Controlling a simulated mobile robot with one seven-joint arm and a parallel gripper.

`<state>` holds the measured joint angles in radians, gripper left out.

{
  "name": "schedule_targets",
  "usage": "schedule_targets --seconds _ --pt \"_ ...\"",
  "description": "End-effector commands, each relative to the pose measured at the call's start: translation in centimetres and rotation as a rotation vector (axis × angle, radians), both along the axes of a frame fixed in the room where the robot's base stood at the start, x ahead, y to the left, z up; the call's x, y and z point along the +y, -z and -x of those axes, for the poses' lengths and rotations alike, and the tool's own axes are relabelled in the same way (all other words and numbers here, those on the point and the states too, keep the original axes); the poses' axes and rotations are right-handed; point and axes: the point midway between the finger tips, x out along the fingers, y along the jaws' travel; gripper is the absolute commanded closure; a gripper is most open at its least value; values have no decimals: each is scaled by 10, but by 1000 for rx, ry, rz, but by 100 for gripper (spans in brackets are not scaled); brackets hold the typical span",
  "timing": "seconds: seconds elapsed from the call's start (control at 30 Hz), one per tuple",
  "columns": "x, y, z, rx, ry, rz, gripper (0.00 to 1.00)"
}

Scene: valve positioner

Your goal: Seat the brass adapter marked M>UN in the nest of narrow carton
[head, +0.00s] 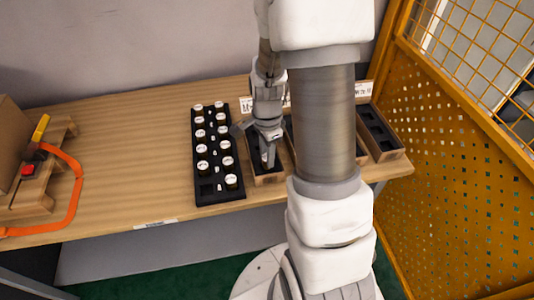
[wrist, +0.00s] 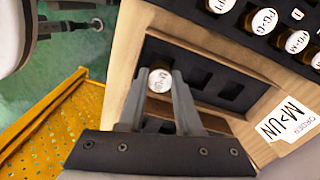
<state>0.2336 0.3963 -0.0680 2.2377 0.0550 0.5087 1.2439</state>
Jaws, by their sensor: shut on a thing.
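My gripper (wrist: 158,92) is shut on a brass adapter (wrist: 160,80) with a white top. The lettering on the top is small and I cannot read it for certain. The adapter is at one end of the narrow carton (wrist: 222,119), over or in its black nest insert; I cannot tell how deep it sits. The other visible pockets look empty. The carton's label (wrist: 286,120) reads M>UN. In the head view my gripper (head: 267,150) points down into this carton (head: 268,180), and my arm hides part of the area.
A black tray (head: 206,190) with several white-topped adapters stands left of the carton. Another open carton (head: 390,154) stands at the right, and one is partly behind my arm. A yellow mesh guard (head: 450,130) closes the right side. The table's left middle is clear.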

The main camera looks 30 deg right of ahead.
Motion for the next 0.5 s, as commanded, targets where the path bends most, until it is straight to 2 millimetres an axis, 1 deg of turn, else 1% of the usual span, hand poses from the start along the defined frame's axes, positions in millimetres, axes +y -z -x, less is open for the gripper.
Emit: schedule_targets --seconds 0.5 --pt "0 14 0 0 1 0 100"
